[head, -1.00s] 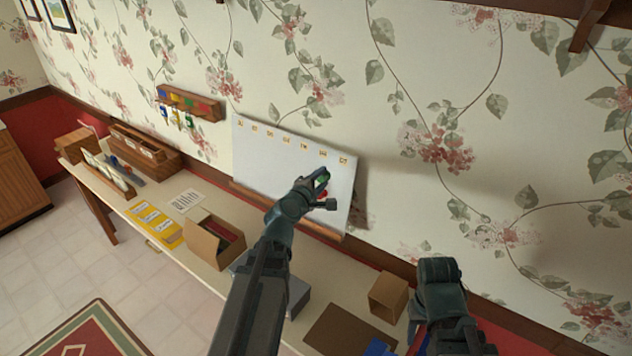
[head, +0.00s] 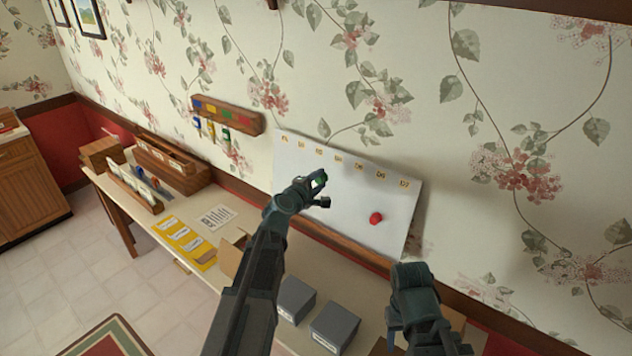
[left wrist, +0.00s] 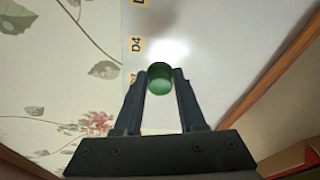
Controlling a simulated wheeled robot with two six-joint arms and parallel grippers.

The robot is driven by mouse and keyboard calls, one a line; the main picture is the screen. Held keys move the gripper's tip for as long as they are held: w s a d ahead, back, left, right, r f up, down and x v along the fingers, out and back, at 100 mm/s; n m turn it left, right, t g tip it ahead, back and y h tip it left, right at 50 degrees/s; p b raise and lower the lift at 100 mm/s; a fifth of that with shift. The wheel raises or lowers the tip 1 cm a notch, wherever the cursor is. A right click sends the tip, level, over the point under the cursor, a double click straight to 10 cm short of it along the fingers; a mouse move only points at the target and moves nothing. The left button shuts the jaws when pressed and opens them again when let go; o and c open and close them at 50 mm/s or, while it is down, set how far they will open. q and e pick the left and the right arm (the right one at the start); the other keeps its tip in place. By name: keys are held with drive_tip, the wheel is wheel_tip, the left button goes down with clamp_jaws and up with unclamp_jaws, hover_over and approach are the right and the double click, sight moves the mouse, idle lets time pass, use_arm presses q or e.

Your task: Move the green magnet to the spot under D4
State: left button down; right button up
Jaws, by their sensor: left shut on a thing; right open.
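The green magnet (head: 321,179) is held between the fingertips of my left gripper (head: 318,186), in front of the whiteboard (head: 345,205). In the left wrist view the green magnet (left wrist: 160,78) sits between both fingers (left wrist: 160,85). The D4 label (left wrist: 137,46) is up and left of the magnet there, and another label, partly hidden by a finger, lies lower left. I cannot tell whether the magnet touches the board. My right arm shows at the lower right of the head view, but its fingers are not visible.
A red magnet (head: 376,218) is on the board's right part. A wooden key rack (head: 228,116) hangs left of the board. Below, the table holds grey boxes (head: 335,327), yellow folders (head: 184,240), a paper sheet (head: 216,217) and a wooden organizer (head: 165,165).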

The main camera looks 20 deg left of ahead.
sight(336, 170)
use_arm(q)
drive_tip(key=shift+d+b+x, duration=0.2)
drive_tip(key=shift+x, duration=0.8)
drive_tip(key=shift+d+b+x, duration=0.15)
drive_tip(key=shift+d+x, duration=0.05)
drive_tip(key=shift+x, duration=0.8)
drive_tip(key=shift+d+b+x, duration=0.2)
drive_tip(key=shift+x, duration=0.85)
drive_tip(key=shift+w+d+r, duration=0.1)
drive_tip(key=shift+w, duration=0.1)
drive_tip(key=shift+c, duration=2)
unclamp_jaws()
drive_tip(key=shift+o, duration=0.2)
drive_tip(key=o, duration=0.4)
drive_tip(key=shift+c, duration=0.2)
